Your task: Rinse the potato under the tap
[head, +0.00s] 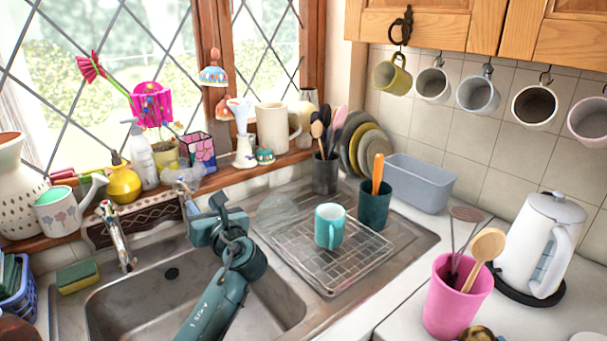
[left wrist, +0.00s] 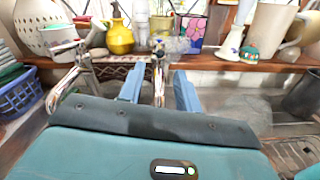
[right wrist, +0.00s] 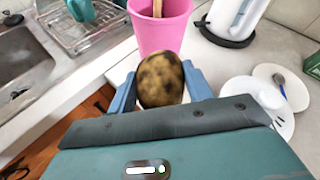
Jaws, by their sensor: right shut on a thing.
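The sink (head: 160,300) has two chrome taps at its back edge. The left tap (head: 117,237) shows fully; the right tap (head: 187,200) is partly hidden by my left gripper (head: 205,217). In the left wrist view my left gripper (left wrist: 158,92) is open, with the right tap (left wrist: 160,62) showing between its fingers; I cannot tell whether they touch. The potato (right wrist: 160,80), brown with dark patches, is between the fingers of my right gripper (right wrist: 160,92), which is shut on it. The potato (head: 478,334) also shows at the bottom edge of the head view.
A wire rack with a teal mug (head: 330,226) stands on the drainer right of the sink. A pink pot (head: 455,300) with utensils and a white kettle (head: 540,240) stand on the right counter. A sponge (head: 77,276) lies left of the taps. The sill is crowded.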

